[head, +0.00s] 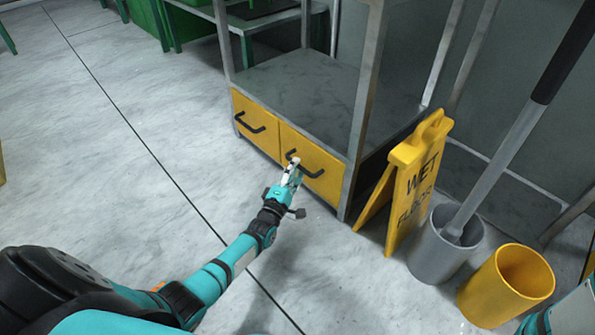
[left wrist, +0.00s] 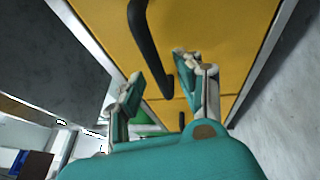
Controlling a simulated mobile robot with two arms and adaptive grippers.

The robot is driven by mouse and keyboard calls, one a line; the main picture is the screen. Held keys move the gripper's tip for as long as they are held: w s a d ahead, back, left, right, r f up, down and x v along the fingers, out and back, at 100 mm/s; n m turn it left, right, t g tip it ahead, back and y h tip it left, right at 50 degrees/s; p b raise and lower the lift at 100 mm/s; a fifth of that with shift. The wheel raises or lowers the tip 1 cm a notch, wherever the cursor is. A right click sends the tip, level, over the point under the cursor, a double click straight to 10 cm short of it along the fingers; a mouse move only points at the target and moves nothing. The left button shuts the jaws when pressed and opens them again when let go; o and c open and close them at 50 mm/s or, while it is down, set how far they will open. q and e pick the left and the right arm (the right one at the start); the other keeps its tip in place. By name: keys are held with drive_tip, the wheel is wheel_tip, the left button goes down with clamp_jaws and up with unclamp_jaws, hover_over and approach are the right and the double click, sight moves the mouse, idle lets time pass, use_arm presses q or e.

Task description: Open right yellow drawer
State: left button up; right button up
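The right yellow drawer (head: 312,182) is shut, flush in the lower front of a grey metal shelf unit. Its black bar handle (head: 316,173) is partly covered by my left gripper (head: 292,166) in the head view. In the left wrist view, my left gripper (left wrist: 165,85) has its fingers apart. The black handle (left wrist: 149,45) runs down between the fingertips, in front of the yellow drawer face (left wrist: 205,25). I see no clear contact with it. My right gripper is out of view.
The left yellow drawer (head: 252,122) is also shut. A yellow wet-floor sign (head: 412,180) stands close to the right of the drawers, with a grey bin (head: 436,250) and a yellow bucket (head: 508,290) beyond it. The floor in front is clear.

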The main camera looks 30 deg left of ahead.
use_arm(q)
drive_tip(key=shift+w+r, duration=0.15)
drive_tip(key=shift+w, duration=0.8)
clamp_jaws()
